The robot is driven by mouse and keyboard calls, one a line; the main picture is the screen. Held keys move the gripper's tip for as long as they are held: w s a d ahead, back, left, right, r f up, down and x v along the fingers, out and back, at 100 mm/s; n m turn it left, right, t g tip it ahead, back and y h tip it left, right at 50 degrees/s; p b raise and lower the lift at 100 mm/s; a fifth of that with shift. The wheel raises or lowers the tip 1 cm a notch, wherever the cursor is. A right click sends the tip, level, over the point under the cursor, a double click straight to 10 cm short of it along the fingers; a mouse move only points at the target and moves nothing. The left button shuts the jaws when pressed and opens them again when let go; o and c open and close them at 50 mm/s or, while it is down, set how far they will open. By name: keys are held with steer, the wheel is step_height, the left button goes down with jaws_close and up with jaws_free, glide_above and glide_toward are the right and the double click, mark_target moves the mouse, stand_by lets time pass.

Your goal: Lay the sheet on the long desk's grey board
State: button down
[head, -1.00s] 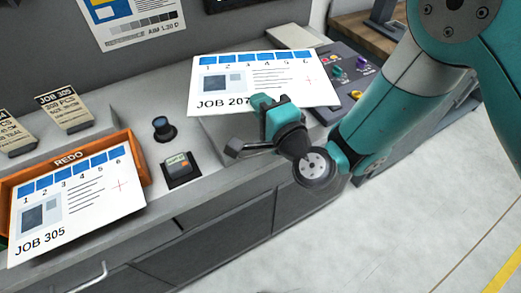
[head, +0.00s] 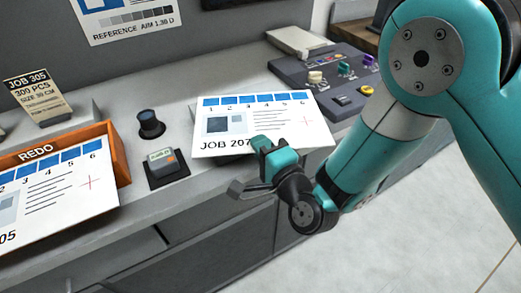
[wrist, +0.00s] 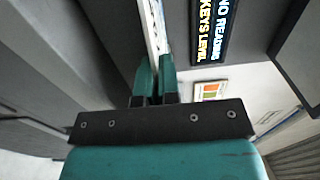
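The white sheet marked JOB 207 (head: 225,123), with a row of blue numbered boxes, is held out over the long desk's grey top. My gripper (head: 268,152) is shut on its near edge. In the wrist view, my gripper's fingertips (wrist: 155,78) pinch the sheet (wrist: 153,25), which shows nearly edge-on. The sheet looks roughly level and low over the desk; I cannot tell whether it touches anything. The grey board is mostly hidden beneath the sheet.
An orange REDO tray (head: 112,150) with a JOB 305 sheet (head: 60,205) is at left. A black knob (head: 150,124) and a small meter (head: 165,161) stand left of the held sheet. A button console (head: 335,75) lies behind it.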

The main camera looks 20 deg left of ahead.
steer(key=shift+f, duration=0.2)
steer(key=c, duration=1.3)
jaws_free()
steer(key=shift+r, duration=0.1)
steer(key=shift+c, duration=0.2)
